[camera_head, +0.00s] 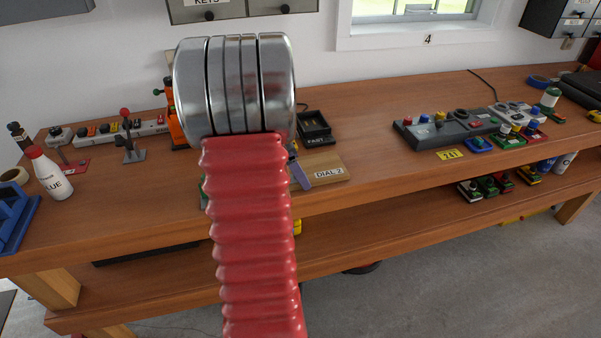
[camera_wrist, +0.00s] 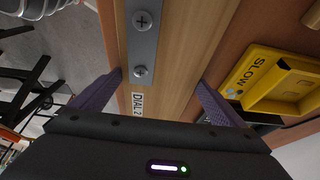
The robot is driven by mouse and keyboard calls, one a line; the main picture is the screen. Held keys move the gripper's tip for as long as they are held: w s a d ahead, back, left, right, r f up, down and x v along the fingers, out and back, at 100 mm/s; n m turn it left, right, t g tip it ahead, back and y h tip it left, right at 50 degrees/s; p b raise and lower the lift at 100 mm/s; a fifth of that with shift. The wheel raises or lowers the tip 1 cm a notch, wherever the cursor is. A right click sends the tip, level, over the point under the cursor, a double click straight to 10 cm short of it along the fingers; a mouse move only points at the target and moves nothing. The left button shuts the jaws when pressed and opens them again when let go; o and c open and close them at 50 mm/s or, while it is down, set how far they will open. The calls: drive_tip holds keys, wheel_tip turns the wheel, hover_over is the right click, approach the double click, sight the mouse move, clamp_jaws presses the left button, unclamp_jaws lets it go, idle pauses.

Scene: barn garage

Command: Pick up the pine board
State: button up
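The pine board (camera_head: 330,162) lies on the workbench near its front edge, with a "DIAL 2" label, just right of my arm. In the wrist view the pale board (camera_wrist: 180,60) runs up the middle, with a grey metal strip (camera_wrist: 142,45) and two screws on it. My gripper (camera_wrist: 160,80) has its purple fingers wide apart, one along each side of the board. I cannot tell whether they touch it. In the head view one purple finger (camera_head: 300,175) shows at the board's left part; my red arm hides the rest.
A yellow "SLOW" tray (camera_wrist: 275,80) sits right of the board in the wrist view. A black "FAST" tray (camera_head: 316,130) stands behind it in the head view. A grey control panel (camera_head: 445,130) is farther right. Bare bench top (camera_head: 370,130) lies between.

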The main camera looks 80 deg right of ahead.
drive_tip(key=c, duration=0.6)
drive_tip(key=shift+r, duration=0.1)
wheel_tip(320, 180, up, 10)
idle(0.4)
idle(0.5)
